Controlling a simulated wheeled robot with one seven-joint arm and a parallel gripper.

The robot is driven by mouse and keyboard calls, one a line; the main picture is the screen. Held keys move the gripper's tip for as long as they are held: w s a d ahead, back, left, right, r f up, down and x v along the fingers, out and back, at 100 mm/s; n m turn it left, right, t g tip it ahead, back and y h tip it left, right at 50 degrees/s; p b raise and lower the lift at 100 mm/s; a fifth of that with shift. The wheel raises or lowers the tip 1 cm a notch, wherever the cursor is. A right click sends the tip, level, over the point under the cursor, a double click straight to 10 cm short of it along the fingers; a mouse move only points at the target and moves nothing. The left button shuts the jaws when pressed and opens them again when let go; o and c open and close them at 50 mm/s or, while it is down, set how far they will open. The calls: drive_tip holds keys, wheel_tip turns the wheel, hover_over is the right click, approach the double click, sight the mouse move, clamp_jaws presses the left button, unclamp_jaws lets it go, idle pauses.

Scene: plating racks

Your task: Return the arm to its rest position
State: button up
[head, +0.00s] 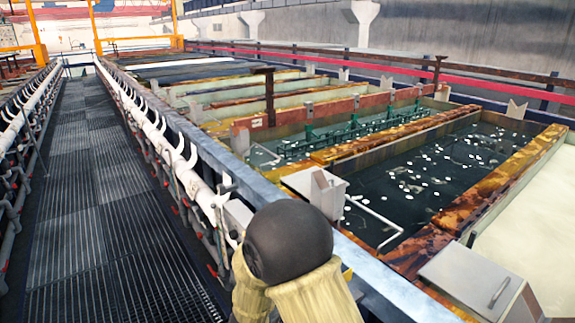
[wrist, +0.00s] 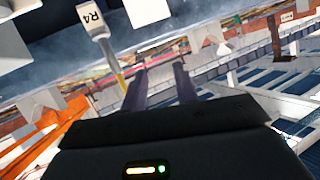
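My arm shows at the bottom middle of the head view as a dark round joint (head: 289,242) above a pale yellow covered link (head: 300,292). It stands beside the tank edge, over the walkway side. My gripper (wrist: 160,80) is seen in the wrist view, with two dark fingers apart and nothing visible between them. The far end of the arm and the gripper cannot be made out in the head view.
Tanks of dark liquid (head: 430,172) lie to the right, with a grey box (head: 315,190) on the near edge. A grated walkway (head: 105,215) runs clear at left. In the wrist view, a grey piece labelled R4 (wrist: 97,22) with a yellow tip is near the left finger.

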drive_tip(key=s+d+r+n+g+y, duration=0.1)
drive_tip(key=s+d+n+g+y, duration=0.2)
drive_tip(key=s+d, duration=0.3)
drive_tip(key=s+d+r+n+g+y, duration=0.1)
drive_tip(key=s+d+n+g+y, duration=0.3)
drive_tip(key=s, duration=0.8)
drive_tip(key=shift+s+d+r+n+g+y, duration=0.2)
drive_tip(key=shift+s+d+n+g+y, duration=0.1)
drive_tip(key=shift+d+n+g, duration=0.65)
